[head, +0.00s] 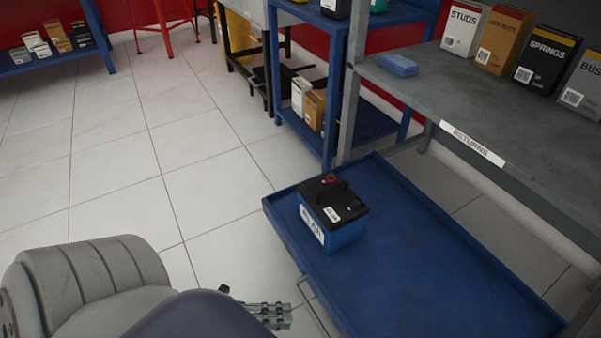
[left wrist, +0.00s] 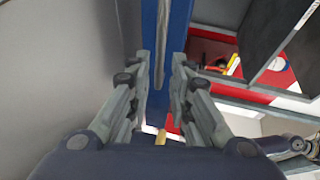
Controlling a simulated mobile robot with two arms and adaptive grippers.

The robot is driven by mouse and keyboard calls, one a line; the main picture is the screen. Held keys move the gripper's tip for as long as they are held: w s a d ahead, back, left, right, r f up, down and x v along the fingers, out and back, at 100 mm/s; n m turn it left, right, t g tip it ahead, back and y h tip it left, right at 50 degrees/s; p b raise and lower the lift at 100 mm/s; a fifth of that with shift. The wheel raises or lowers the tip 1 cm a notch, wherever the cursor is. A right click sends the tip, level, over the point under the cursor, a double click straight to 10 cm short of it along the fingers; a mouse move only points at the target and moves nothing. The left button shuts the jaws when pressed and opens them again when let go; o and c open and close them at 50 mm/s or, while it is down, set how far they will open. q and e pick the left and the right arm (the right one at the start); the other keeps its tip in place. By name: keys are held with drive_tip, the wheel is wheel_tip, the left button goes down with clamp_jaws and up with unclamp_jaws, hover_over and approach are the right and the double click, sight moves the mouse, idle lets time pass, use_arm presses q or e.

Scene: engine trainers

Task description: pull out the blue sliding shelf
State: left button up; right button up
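The blue sliding shelf (head: 420,275) is a shallow tray with a raised rim, low beneath the grey bench. How far it is slid out I cannot tell exactly. A thin metal handle (head: 312,304) shows at its front side. My left gripper (head: 288,314) is beside the handle, at the bottom of the head view. In the left wrist view its two fingers (left wrist: 163,62) are apart, with a blue surface (left wrist: 178,25) and a narrow grey bar beyond the gap. I see no firm contact with the handle. My right gripper is not in view.
A blue battery with a black top (head: 333,212) stands on the shelf. The grey bench (head: 440,95) carries several boxes and a blue item (head: 398,65). A blue rack (head: 330,75) stands behind. Tiled floor (head: 120,180) is clear at left.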

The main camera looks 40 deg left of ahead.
use_arm(q)
drive_tip(key=shift+v, duration=1.65)
drive_tip(key=shift+d, duration=0.1)
